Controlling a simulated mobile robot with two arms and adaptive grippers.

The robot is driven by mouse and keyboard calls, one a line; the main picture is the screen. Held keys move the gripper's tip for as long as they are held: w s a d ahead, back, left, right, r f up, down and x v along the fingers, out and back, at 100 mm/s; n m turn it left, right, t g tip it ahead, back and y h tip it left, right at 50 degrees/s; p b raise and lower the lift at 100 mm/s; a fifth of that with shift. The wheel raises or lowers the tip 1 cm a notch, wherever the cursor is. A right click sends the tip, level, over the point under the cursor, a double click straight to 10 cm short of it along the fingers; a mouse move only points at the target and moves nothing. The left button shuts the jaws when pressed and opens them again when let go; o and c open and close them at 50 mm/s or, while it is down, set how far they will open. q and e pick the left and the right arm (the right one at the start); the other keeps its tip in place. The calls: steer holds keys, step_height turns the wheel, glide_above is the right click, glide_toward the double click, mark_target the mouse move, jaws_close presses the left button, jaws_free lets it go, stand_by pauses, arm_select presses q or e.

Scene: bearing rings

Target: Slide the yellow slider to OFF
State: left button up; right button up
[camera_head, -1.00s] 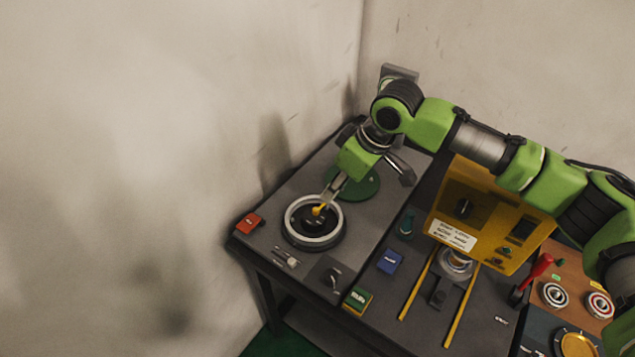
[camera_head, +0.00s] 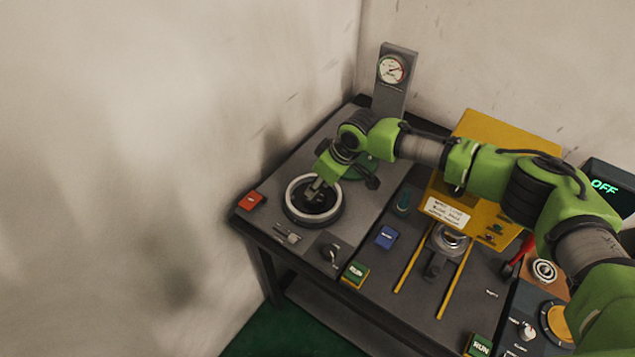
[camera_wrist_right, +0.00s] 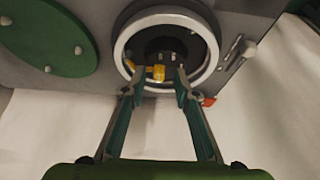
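A small yellow piece (camera_wrist_right: 157,72), which looks like the slider, sits inside a pale ring (camera_wrist_right: 127,35) with a dark centre, in the right wrist view. The same ring (camera_head: 290,191) stands at the table's left end in the head view, where the yellow piece is hidden by my gripper. My right gripper (camera_head: 312,193) reaches down into the ring. In the wrist view my right gripper (camera_wrist_right: 160,88) has its fingers apart on either side of the yellow piece; contact cannot be told. My left gripper is not in view.
A red block (camera_head: 250,201) and a grey switch (camera_head: 287,236) lie near the ring. A green disc (camera_wrist_right: 50,35) is beside it. A yellow machine (camera_head: 505,135) stands at right, a gauge post (camera_head: 390,85) behind. A display (camera_head: 604,187) reads OFF.

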steer(key=shift+w+f, duration=0.2)
steer(key=shift+f, duration=0.1)
steer(key=shift+c, duration=0.4)
jaws_close()
steer(key=shift+s+a+r+p, duration=0.15)
steer(key=shift+s+a+p, duration=0.25)
steer(key=shift+s+p, duration=0.25)
steer(key=shift+s+a, duration=0.3)
